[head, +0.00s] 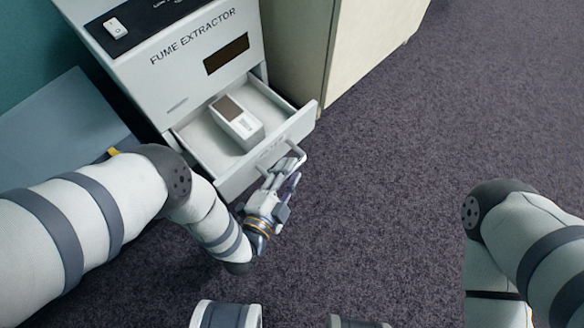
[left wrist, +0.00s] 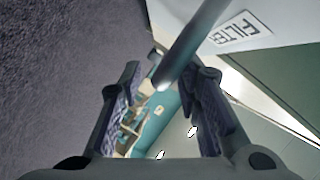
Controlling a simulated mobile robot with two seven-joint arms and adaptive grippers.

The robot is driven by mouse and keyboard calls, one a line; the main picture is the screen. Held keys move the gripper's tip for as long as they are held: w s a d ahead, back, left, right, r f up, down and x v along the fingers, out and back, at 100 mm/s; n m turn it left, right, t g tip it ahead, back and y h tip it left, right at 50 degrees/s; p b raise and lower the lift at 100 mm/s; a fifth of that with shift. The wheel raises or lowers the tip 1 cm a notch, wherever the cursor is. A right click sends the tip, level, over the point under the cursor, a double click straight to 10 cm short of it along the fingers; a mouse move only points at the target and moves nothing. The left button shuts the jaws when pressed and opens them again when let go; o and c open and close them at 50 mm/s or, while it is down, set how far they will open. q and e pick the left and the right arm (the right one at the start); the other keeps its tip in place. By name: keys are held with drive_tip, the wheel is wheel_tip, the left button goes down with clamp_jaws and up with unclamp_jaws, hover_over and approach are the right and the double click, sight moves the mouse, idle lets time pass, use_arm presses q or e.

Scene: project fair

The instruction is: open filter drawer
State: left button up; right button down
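The filter drawer (head: 238,180) of the white fume extractor (head: 187,62) stands pulled out in the head view. A white box-shaped piece with a brown panel (head: 236,118) lies inside it. The drawer's bar handle (head: 292,152) is on its front, and it also shows in the left wrist view (left wrist: 194,42), near a "FILTER" label (left wrist: 240,32). My left gripper (head: 283,172) is at the handle. In the left wrist view its two fingers (left wrist: 163,95) are apart, with the bar's end between them and gaps visible. My right gripper is out of view; only my right arm shows.
A beige cabinet (head: 345,45) stands right of the extractor, close to the drawer. A blue-grey surface (head: 60,130) lies to the left, behind my left arm. Dark carpet (head: 400,170) is clear in front and to the right.

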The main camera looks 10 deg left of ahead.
use_arm(q)
drive_tip(key=shift+x, duration=0.85)
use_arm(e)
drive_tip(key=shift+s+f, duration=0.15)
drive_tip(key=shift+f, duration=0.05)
use_arm(q)
drive_tip(key=shift+c, duration=0.3)
clamp_jaws()
drive_tip(key=shift+s, duration=0.1)
